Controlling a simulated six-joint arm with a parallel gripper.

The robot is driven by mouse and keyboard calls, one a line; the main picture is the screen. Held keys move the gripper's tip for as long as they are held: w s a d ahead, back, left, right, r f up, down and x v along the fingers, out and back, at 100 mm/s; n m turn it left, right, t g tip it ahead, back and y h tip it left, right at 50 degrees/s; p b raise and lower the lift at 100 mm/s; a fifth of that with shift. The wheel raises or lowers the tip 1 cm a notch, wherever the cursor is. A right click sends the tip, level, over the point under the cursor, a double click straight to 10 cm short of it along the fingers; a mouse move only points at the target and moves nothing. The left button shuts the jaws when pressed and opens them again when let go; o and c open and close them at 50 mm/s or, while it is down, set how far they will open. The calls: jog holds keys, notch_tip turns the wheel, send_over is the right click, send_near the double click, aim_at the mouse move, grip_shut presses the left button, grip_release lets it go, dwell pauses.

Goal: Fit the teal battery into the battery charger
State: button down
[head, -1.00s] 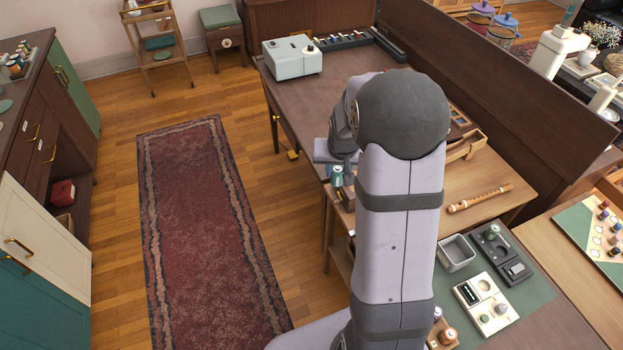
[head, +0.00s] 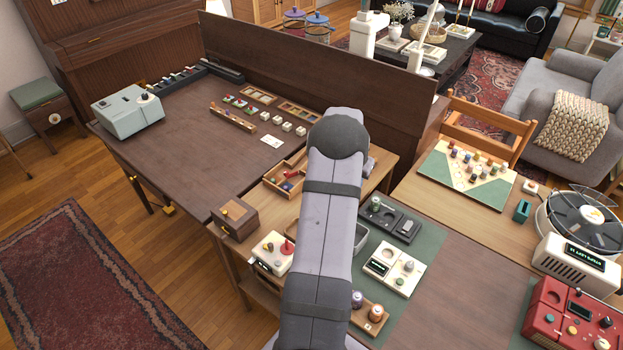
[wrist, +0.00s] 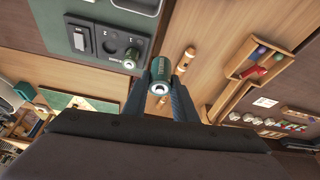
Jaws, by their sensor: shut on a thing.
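My gripper (wrist: 160,84) is shut on the teal battery (wrist: 160,70) in the wrist view; its round end faces the camera between the fingers. The battery charger (wrist: 98,43) is a dark grey box with numbered round wells, left of the held battery and apart from it. My gripper and the teal battery are hidden behind my arm there.
A cream device with a display (head: 391,267) sits beside the charger. A wooden holder with small cells (head: 368,314) is nearer. A wooden flute (wrist: 184,62) and a compartmented tray (wrist: 245,78) lie right of the gripper. A dark partition (head: 310,70) stands behind.

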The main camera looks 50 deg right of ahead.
jog(key=s+d+f+m, duration=0.1)
jog(key=s+d, duration=0.2)
jog(key=s, duration=0.3)
jog(key=s+d+f+m+g, duration=0.1)
jog(key=s+d+f+m, duration=0.1)
jog(key=s+d, duration=0.2)
jog(key=shift+s+f+b, duration=0.15)
jog(key=shift+s+b, duration=0.15)
jog(key=shift+s, duration=0.8)
jog(key=shift+f, duration=0.15)
jog(key=shift+f+b, duration=1)
jog(key=shift+f, duration=1)
jog(key=shift+f+b, duration=0.9)
jog(key=shift+f, duration=0.05)
jog(key=shift+a+f+b, duration=0.1)
jog(key=shift+f+b, duration=0.85)
jog(key=shift+b, duration=0.2)
jog(key=c, duration=1.4)
grip_release()
jog(key=shift+o, duration=0.2)
jog(key=shift+r, duration=0.1)
